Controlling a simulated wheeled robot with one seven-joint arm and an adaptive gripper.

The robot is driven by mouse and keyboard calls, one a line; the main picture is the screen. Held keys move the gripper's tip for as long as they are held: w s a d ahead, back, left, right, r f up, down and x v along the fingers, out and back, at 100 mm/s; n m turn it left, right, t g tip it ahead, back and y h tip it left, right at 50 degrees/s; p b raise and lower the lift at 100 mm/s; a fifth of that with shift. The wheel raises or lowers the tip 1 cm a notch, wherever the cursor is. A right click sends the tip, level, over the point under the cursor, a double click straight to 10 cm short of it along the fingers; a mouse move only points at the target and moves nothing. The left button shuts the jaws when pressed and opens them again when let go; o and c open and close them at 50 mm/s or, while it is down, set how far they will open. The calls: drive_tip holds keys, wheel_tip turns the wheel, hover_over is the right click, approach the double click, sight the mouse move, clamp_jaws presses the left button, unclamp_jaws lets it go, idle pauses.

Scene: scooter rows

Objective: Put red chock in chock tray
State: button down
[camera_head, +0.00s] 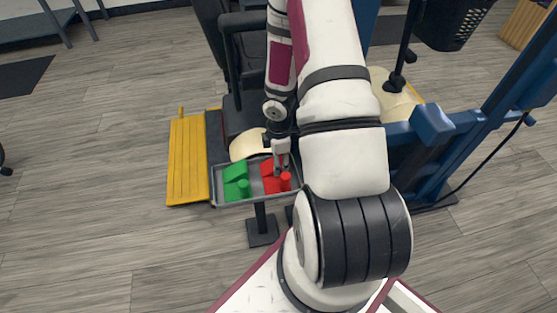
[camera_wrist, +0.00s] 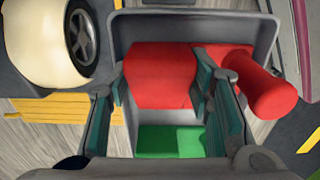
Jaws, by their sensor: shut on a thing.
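The red chock (camera_head: 270,181) is a wedge with a round red handle, at the right end of the grey chock tray (camera_head: 258,199). My gripper (camera_head: 281,164) reaches down over it from above. In the wrist view my gripper (camera_wrist: 160,82) has one finger on each side of the red chock (camera_wrist: 158,65) and is shut on it. The handle sticks out past the right finger. The tray's wall (camera_wrist: 200,26) shows behind it. A green chock (camera_head: 236,178) lies in the left part of the tray. Whether the red chock touches the tray floor is hidden.
The tray stands on a dark post with a floor foot (camera_head: 262,231). A yellow ramp (camera_head: 187,155) is left of it. A scooter with a black seat and cream wheel covers (camera_head: 247,146) stands behind. A blue frame (camera_head: 440,140) is at right.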

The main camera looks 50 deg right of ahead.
drive_tip(key=c, duration=0.7)
unclamp_jaws()
drive_tip(key=shift+w+d+f, duration=0.1)
drive_tip(key=shift+w+d, duration=0.05)
drive_tip(key=shift+w, duration=0.1)
drive_tip(key=shift+s, duration=0.1)
drive_tip(key=r, duration=0.7)
drive_tip(key=shift+s+a+r, duration=0.1)
drive_tip(key=shift+a+r, duration=0.15)
drive_tip(key=shift+r, duration=0.35)
